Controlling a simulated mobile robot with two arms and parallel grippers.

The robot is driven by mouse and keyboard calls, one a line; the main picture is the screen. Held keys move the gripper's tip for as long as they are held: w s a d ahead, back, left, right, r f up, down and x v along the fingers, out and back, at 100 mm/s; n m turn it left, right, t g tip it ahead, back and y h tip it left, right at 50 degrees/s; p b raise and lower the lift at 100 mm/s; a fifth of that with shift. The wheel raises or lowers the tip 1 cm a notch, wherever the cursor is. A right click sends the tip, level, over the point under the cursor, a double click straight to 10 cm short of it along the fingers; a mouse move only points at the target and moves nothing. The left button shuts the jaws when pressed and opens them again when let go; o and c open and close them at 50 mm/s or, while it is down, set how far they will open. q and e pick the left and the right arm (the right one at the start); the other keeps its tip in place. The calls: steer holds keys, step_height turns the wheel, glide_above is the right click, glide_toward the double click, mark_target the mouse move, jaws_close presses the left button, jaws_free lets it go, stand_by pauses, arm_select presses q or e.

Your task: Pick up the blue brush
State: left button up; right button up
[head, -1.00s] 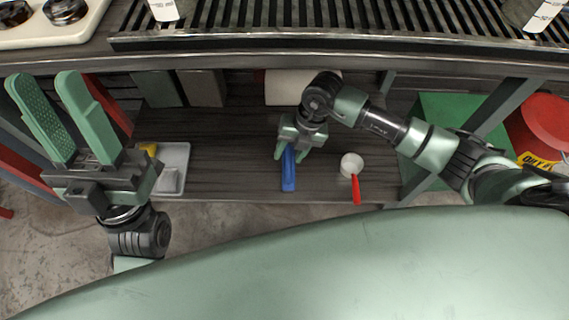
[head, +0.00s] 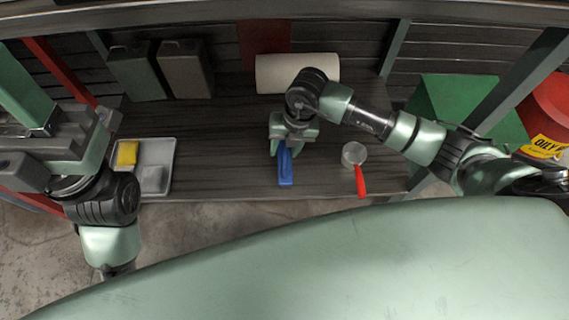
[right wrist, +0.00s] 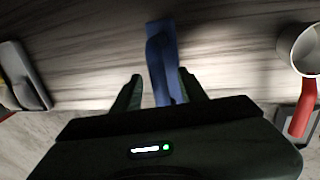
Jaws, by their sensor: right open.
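The blue brush (head: 286,168) lies on the dark wooden shelf near its front edge. In the right wrist view the brush (right wrist: 161,60) runs away from me, with its near end between the fingers. My right gripper (head: 285,150) is open over the brush's far end in the head view. In the right wrist view the right gripper (right wrist: 160,88) has one finger apart to the left, and the other is close beside the brush.
A red-handled cup (head: 354,155) stands right of the brush. A grey tray (head: 170,160) with a yellow item (head: 126,153) is on the left. The shelf between tray and brush is clear.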

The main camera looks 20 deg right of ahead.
steer(key=shift+f, duration=0.2)
jaws_close()
stand_by(1.4)
